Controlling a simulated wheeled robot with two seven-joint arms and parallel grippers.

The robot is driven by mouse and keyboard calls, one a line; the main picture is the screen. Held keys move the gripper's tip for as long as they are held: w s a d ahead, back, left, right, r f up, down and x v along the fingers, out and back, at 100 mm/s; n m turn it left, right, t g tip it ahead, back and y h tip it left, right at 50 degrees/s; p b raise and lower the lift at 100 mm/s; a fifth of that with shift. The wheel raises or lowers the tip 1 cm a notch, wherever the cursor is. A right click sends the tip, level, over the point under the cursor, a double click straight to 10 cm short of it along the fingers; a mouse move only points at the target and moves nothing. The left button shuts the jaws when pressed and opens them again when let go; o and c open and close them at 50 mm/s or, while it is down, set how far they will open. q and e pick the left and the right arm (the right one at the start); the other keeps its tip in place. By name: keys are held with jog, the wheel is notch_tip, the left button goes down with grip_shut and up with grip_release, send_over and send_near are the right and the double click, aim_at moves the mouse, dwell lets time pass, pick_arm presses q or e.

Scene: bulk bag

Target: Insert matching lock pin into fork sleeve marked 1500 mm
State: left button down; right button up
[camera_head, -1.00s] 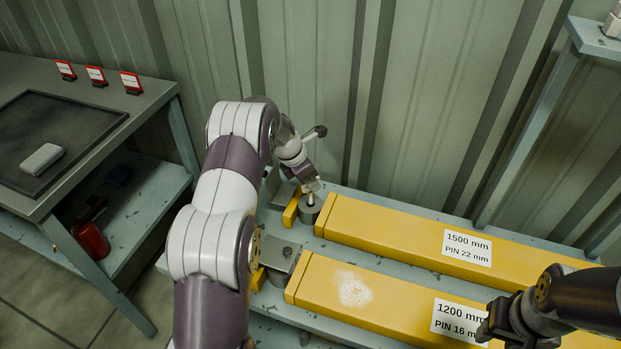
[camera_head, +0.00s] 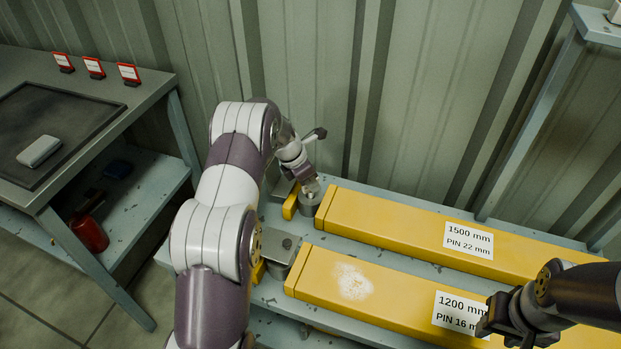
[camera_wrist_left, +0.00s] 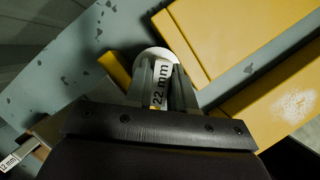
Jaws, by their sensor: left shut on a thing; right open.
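The yellow fork sleeve marked 1500 mm, PIN 22 mm (camera_head: 400,222) lies on the shelf beside the wall. A grey round collar (camera_head: 311,204) stands at its left end; its pale round top shows in the left wrist view (camera_wrist_left: 150,53). My left gripper (camera_head: 312,187) is just above this collar. It is shut on a lock pin tagged 22 mm (camera_wrist_left: 160,86). The pin's lower end is hidden, so I cannot tell how deep it sits. My right gripper (camera_head: 497,318) is open over the sleeve marked 1200 mm, PIN 16 mm (camera_head: 385,300).
A 12 mm tag (camera_wrist_left: 9,162) shows at the lower left of the left wrist view. A bench with a dark tray (camera_head: 60,120) and several red-framed cards stands at the left. A red bottle (camera_head: 90,233) is on its lower shelf. The corrugated wall is close behind the sleeves.

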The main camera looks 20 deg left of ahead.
pick_arm(q)
jog(key=shift+f+b, duration=0.55)
jog(key=shift+f, duration=0.75)
jog(key=c, duration=0.9)
grip_release()
